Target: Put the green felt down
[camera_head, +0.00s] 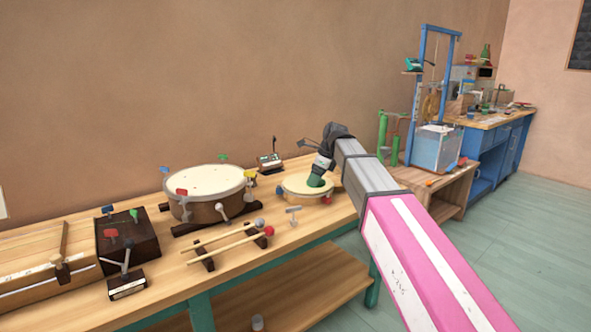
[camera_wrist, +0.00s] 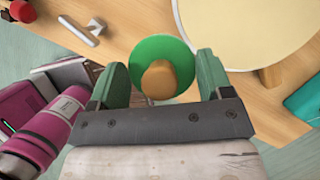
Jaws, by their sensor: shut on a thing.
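The green felt is a round green disc with a tan knob. In the wrist view the green felt (camera_wrist: 163,52) sits between the fingers of my gripper (camera_wrist: 160,72), with the knob toward the palm. My gripper is shut on it. In the head view my gripper (camera_head: 322,165) reaches down over a small pale round drum (camera_head: 295,186), and the green felt (camera_head: 316,181) shows at its tip. I cannot tell whether the felt touches the drum.
A larger drum (camera_head: 207,193) stands left on the wooden bench (camera_head: 180,265). Two beaters (camera_head: 225,245) lie in front of it. A dark box (camera_head: 128,241) and a long wooden instrument (camera_head: 40,265) are further left. A small device (camera_head: 270,161) stands behind.

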